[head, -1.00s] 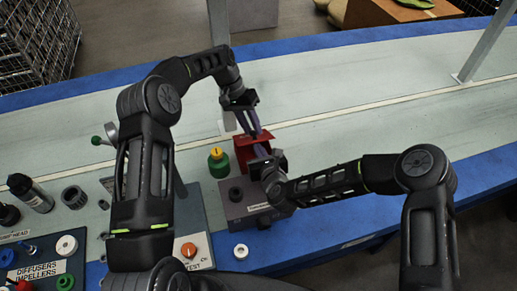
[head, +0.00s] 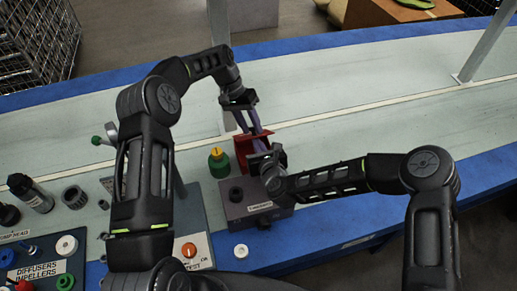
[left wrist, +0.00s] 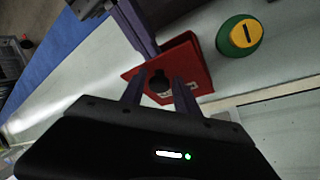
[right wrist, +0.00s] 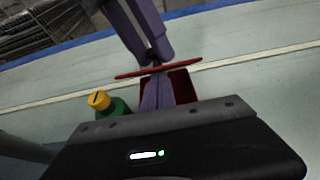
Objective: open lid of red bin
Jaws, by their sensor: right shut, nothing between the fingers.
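The red bin (head: 239,158) stands beside a grey box in the middle of the head view. Its red lid (left wrist: 196,66) is raised, and the right wrist view shows it nearly edge-on (right wrist: 128,75) with the bin's dark inside exposed. The lid's black knob (left wrist: 159,84) lies between the fingers of my left gripper (left wrist: 158,76), which are apart with small gaps beside the knob. My left gripper (head: 251,129) is above the bin in the head view. My right gripper (right wrist: 157,78) is shut and empty, its fingertips near the lid and bin opening.
A green jar with a yellow cap (head: 217,162) stands just left of the bin. The grey box (head: 245,204) with a black knob is in front. Parts and labelled trays crowd the left; the belt to the right is clear.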

